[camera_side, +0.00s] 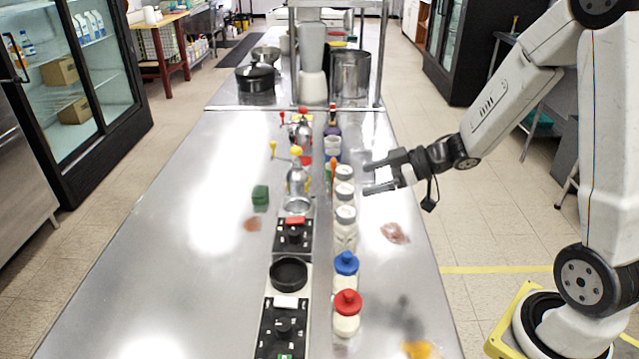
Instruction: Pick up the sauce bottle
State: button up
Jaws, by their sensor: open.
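A dark bottle with a red top and a purple label (332,128), which looks like the sauce bottle, stands upright on the steel counter (190,215), toward the back of the middle row. Its lower part is partly covered by a pale container in front of it. My gripper (367,178) reaches in from the right, with its two fingers apart and pointing left. It is open and empty. It is to the right of the row and nearer the camera than the bottle, beside the white-lidded jars (344,190).
Jars with a blue lid (346,264) and a red lid (347,303) stand in front. Black burner units (290,235), metal dispensers (297,178) and a green block (260,196) are to the left. A blender (313,60) and pots stand behind. The counter's left side is mostly clear.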

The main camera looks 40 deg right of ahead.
aim_at(350, 212)
jog(key=shift+n+g+y, duration=0.3)
jog(key=shift+y, duration=0.5)
jog(key=shift+s+a+f, duration=0.1)
jog(key=shift+s+f, duration=0.1)
jog(key=shift+f, duration=0.75)
jog(key=shift+s+a+f, duration=0.1)
jog(key=shift+s+f, duration=0.15)
jog(key=shift+f, duration=0.7)
jog(key=shift+s+a+f, duration=0.1)
jog(key=shift+s+f, duration=0.1)
jog(key=shift+f, duration=0.75)
jog(key=shift+x, duration=1.3)
jog(key=shift+x, duration=2.6)
jog(key=shift+s+a+r, duration=0.1)
jog(key=shift+s+a, duration=0.05)
jog(key=shift+a, duration=0.05)
